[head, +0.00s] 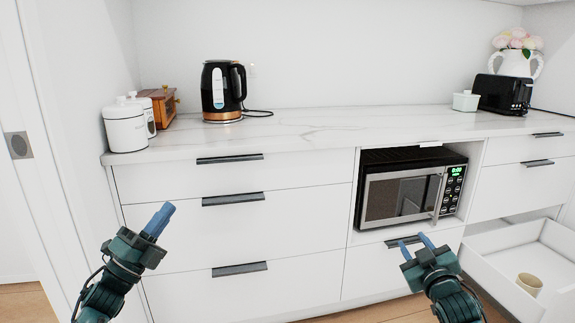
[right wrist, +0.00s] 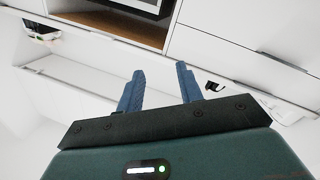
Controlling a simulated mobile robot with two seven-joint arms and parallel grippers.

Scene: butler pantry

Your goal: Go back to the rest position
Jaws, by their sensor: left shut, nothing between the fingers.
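My left gripper (head: 158,219) is in the lower left of the head view, in front of the white drawer fronts. Its blue fingers are together with nothing between them. My right gripper (head: 417,243) is in the lower right of the head view, in front of the drawer below the microwave. Its two blue fingers stand apart and nothing is between them. The right wrist view also shows this gripper (right wrist: 160,90) with a clear gap between its fingers. Both grippers are below the worktop and apart from each other.
The microwave (head: 406,194) sits in a niche. An open white drawer (head: 483,250) at the lower right holds a beige cup (head: 530,284). The worktop (head: 330,124) bears a black kettle (head: 222,92), white canisters (head: 125,128), a wooden box (head: 161,108) and a black toaster (head: 502,94).

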